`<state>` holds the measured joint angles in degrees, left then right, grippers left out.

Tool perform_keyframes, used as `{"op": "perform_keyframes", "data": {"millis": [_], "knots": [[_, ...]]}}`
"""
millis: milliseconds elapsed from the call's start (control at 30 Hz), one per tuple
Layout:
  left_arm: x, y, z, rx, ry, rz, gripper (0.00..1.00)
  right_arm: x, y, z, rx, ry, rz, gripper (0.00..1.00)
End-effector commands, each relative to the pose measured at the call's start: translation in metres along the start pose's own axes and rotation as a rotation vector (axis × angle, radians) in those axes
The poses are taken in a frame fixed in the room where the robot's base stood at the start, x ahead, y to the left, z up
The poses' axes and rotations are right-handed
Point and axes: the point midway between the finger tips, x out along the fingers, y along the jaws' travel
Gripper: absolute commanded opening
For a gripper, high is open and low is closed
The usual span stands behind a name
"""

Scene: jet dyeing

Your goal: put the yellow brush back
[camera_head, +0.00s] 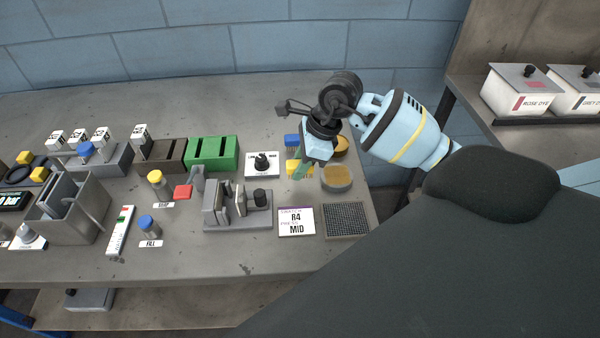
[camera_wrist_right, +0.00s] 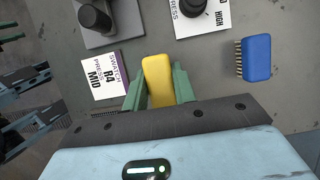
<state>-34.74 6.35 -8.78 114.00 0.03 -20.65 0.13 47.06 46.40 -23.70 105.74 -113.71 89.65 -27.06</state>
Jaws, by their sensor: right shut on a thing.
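The yellow brush (camera_wrist_right: 158,80) is between the green fingers of my right gripper (camera_wrist_right: 160,88) in the right wrist view. The gripper is shut on it. In the head view the brush (camera_head: 291,167) shows partly behind the fingers of my right gripper (camera_head: 299,168), at the right part of the bench. I cannot tell whether it touches the bench top. A blue brush (camera_wrist_right: 257,57) lies apart from it, to the right in the wrist view; in the head view it shows (camera_head: 291,140) behind the yellow one.
Two round amber-topped dishes (camera_head: 337,178) stand close to the right gripper. A dark mesh pad (camera_head: 347,220) and a "R4 MID" card (camera_head: 297,222) lie in front. A knob panel (camera_head: 262,165) and a grey press-like fixture (camera_head: 238,208) stand left. The front bench strip is clear.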

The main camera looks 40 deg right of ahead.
Motion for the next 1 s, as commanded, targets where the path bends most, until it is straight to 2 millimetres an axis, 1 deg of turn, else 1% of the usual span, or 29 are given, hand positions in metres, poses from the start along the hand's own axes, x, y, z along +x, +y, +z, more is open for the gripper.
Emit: {"op": "perform_keyframes", "data": {"millis": [100,233,467,633,667,800,833,1000], "knots": [[-0.001,-0.001,-0.006,0.002,0.009,-0.001,0.36,0.016,0.001,-0.006,0.002,0.0,0.003,0.06],[-0.002,-0.001,-0.009,0.004,0.015,-0.002,0.36,0.03,0.001,-0.012,0.0,-0.001,0.001,0.06],[-0.002,-0.001,-0.008,0.004,0.014,-0.002,0.36,0.032,0.0,-0.013,-0.002,-0.001,-0.001,0.06],[-0.001,-0.001,-0.004,0.004,0.007,-0.001,0.36,0.036,0.0,-0.015,-0.001,0.0,0.0,0.06],[-0.001,-0.001,-0.004,0.003,0.006,-0.001,0.36,0.036,0.0,-0.015,-0.001,0.0,0.0,0.28],[-0.001,-0.001,-0.004,0.004,0.007,-0.001,0.36,0.035,0.0,-0.015,-0.001,-0.001,0.0,0.46],[-0.001,-0.001,-0.004,0.004,0.007,-0.001,0.36,0.035,0.0,-0.015,-0.001,-0.001,-0.001,0.49],[-0.001,-0.001,-0.004,0.004,0.006,-0.001,0.36,0.035,0.0,-0.015,-0.001,-0.001,0.0,0.49]]}}
